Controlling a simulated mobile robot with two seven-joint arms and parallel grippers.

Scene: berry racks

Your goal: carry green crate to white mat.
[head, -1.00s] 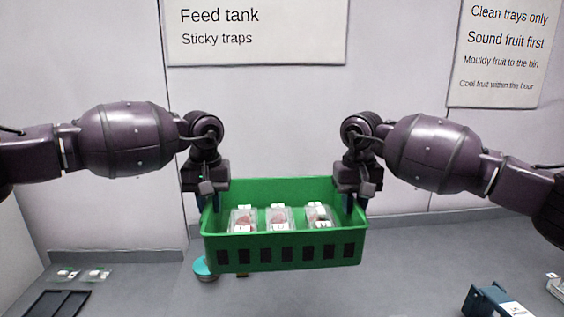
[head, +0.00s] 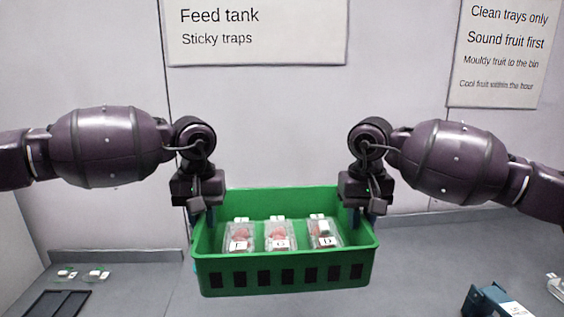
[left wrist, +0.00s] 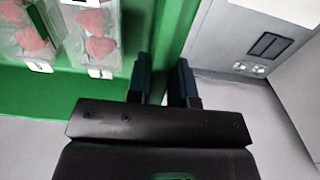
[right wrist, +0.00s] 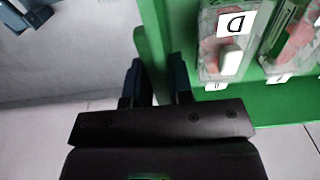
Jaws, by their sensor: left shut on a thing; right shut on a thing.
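The green crate (head: 285,275) is held up in the air, about level, between my two grippers in the head view. Three clear punnets of red fruit stand in it, among them a left one (head: 240,237) and a right one (head: 324,234) with letter labels. My left gripper (head: 199,213) is shut on the crate's left wall; its fingers straddle the green wall in the left wrist view (left wrist: 163,80). My right gripper (head: 366,210) is shut on the right wall, also seen in the right wrist view (right wrist: 155,82). I cannot see a white mat.
A grey counter (head: 420,270) lies behind and below the crate.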

